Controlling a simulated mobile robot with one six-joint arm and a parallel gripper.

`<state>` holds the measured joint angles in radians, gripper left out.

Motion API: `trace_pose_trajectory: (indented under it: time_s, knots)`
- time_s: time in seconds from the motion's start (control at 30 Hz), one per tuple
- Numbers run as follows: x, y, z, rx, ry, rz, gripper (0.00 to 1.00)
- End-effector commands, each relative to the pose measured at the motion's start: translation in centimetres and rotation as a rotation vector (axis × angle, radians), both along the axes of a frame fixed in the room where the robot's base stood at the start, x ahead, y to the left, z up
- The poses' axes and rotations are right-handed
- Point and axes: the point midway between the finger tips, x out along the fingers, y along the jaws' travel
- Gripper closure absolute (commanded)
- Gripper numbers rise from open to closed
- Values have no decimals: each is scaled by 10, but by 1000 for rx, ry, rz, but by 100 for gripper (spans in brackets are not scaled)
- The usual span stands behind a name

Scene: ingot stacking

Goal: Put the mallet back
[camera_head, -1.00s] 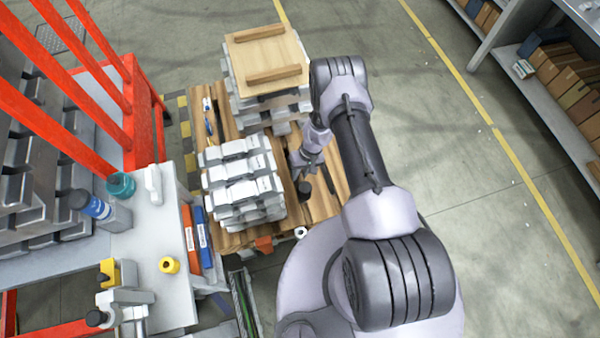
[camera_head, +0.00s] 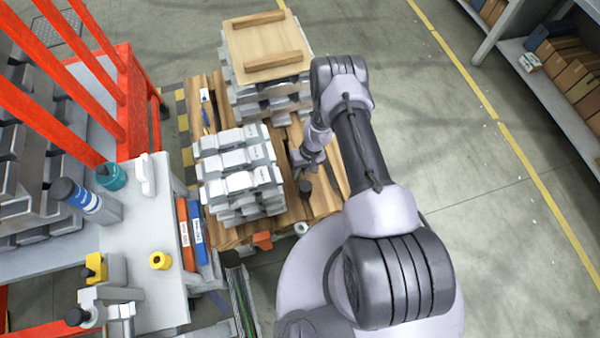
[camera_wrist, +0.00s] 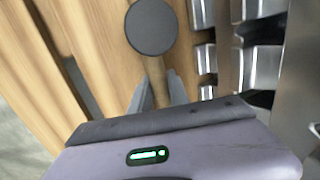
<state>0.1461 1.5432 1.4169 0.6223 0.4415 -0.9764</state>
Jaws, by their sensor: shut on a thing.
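The mallet shows in the wrist view as a dark round head (camera_wrist: 151,27) with a wooden handle (camera_wrist: 157,82) below it. My gripper (camera_wrist: 157,90) has its two fingers on either side of the handle and is shut on it. In the head view the mallet's dark head (camera_head: 305,187) shows just below my gripper (camera_head: 303,168), over the right part of the wooden pallet (camera_head: 322,203), right of the ingot stack. How high the mallet is above the planks I cannot tell. The lower handle is hidden by my gripper.
A stack of silver ingots (camera_head: 238,170) stands left of my gripper. A taller stack with a wooden board (camera_head: 267,48) on top stands behind. A grey worktable (camera_head: 140,235) with a bottle (camera_head: 85,198) and teal cup (camera_head: 111,176) is at left. Open floor (camera_head: 440,140) lies right.

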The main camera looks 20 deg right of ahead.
Motion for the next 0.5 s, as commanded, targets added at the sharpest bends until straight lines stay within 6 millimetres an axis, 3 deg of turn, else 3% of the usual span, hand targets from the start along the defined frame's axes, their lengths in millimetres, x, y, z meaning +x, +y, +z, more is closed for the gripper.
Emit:
trace_pose_trajectory:
  time_s: [0.5]
  knots:
    - [0,0,-6,0,0,0,100]
